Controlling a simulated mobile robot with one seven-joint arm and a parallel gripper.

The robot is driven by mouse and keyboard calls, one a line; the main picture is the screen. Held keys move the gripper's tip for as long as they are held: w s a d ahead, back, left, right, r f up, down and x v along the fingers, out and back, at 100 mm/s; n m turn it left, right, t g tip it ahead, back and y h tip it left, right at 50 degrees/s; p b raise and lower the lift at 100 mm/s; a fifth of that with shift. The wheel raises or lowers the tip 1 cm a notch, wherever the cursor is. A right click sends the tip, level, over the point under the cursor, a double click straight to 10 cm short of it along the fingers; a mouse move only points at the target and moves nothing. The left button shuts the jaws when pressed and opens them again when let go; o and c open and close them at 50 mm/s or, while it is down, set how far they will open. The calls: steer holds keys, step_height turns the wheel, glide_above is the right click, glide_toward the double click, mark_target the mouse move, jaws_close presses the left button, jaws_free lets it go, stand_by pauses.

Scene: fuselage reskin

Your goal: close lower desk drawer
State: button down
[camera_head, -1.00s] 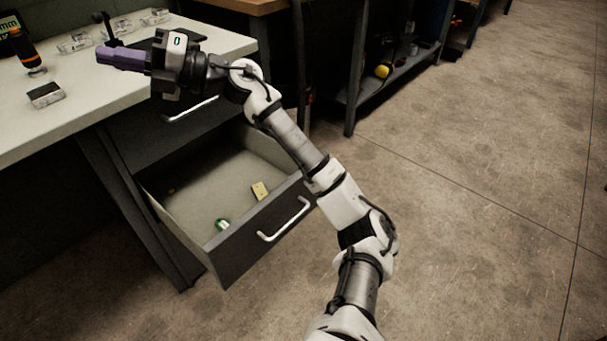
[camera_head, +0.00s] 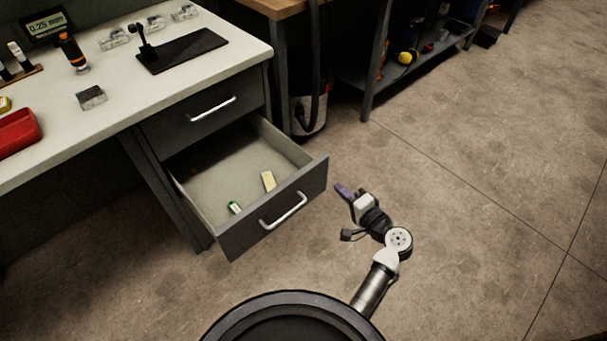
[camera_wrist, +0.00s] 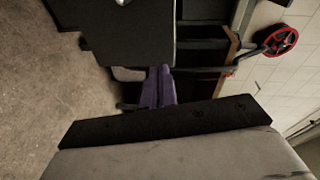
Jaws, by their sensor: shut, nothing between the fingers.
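The lower desk drawer (camera_head: 276,222) is pulled far out, its grey front and silver handle facing the open floor. Inside it lie a pale yellow block (camera_head: 268,181) and a small green-and-white item (camera_head: 235,208). The upper drawer (camera_head: 205,110) above it is shut. My gripper (camera_head: 342,190), with purple fingers, is shut and empty. In the head view it is just right of the lower drawer front, with a small gap showing. In the wrist view the purple fingers (camera_wrist: 158,88) are together, beside a dark panel that I cannot clearly identify.
The white desktop (camera_head: 150,100) holds a black stand plate (camera_head: 183,50), a small grey block (camera_head: 91,97) and a red tray (camera_head: 16,131). A shelf unit stands at the back. Concrete floor (camera_head: 480,190) is free to the right.

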steer(key=s+a+y+p, duration=0.1)
steer(key=s+y, duration=0.2)
steer(key=s, duration=0.6)
steer(key=p, duration=0.2)
glide_toward(298, 181)
steer(key=x, duration=0.7)
steer(key=b+x, duration=1.4)
steer(key=x, duration=1.7)
steer(key=shift+r, duration=0.45)
steer(key=shift+s+a, duration=0.1)
steer(key=shift+a, duration=0.05)
